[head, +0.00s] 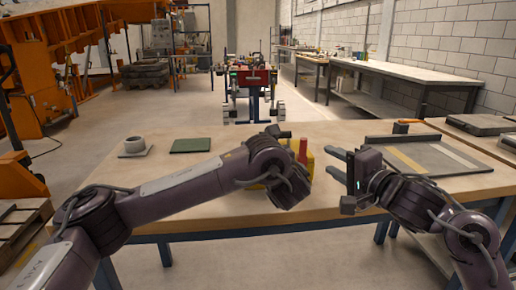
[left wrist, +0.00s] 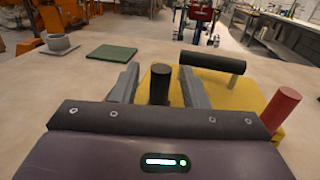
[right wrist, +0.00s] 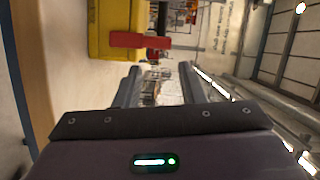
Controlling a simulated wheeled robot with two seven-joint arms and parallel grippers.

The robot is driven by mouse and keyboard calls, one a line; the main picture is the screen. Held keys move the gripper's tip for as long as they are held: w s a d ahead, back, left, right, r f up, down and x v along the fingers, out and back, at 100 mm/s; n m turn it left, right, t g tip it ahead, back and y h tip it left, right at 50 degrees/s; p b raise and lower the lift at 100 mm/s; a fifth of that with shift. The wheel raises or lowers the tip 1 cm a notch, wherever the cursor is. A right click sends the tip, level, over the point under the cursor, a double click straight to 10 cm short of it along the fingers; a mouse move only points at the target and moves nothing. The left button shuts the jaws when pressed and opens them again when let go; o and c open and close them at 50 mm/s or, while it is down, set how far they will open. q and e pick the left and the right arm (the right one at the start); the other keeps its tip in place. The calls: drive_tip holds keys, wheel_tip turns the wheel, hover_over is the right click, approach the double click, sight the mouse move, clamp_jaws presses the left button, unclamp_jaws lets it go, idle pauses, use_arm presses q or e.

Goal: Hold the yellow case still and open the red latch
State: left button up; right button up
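The yellow case (head: 308,166) stands on the table, partly hidden by my left arm in the head view. Its red latch (head: 303,148) sticks up. In the left wrist view the case (left wrist: 232,92) carries a dark post (left wrist: 160,84), a black handle bar (left wrist: 212,62) and the red latch (left wrist: 281,108) at right. My left gripper (left wrist: 158,72) is open, its fingers on either side of the dark post, with gaps showing. My right gripper (head: 330,162) is open and empty to the right of the case. The right wrist view shows the red latch (right wrist: 140,40) beyond its fingers, to one side.
A green pad (head: 190,145) and a grey ring-shaped cup (head: 134,145) lie at the table's left. A grey framed board (head: 440,158) lies at the right, with a dark bar (head: 402,140) along its back. Bare tabletop shows behind the case.

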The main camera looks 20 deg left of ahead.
use_arm(q)
clamp_jaws()
use_arm(e)
drive_tip(key=shift+w, duration=0.3)
drive_tip(key=c, duration=0.5)
drive_tip(key=w+d+g+y, duration=0.1)
drive_tip(key=w, duration=0.1)
drive_tip(key=w+d+n+g+y, duration=0.1)
drive_tip(key=w, duration=0.2)
drive_tip(key=w+d+f+g+y, duration=0.1)
drive_tip(key=w, duration=0.1)
drive_tip(key=shift+w+d+n, duration=0.1)
drive_tip(key=shift+w+n, duration=0.2)
clamp_jaws()
drive_tip(key=shift+w+d+r+g+y, duration=0.1)
drive_tip(key=shift+w+d+g+y, duration=0.2)
drive_tip(key=shift+d+g+y, duration=0.1)
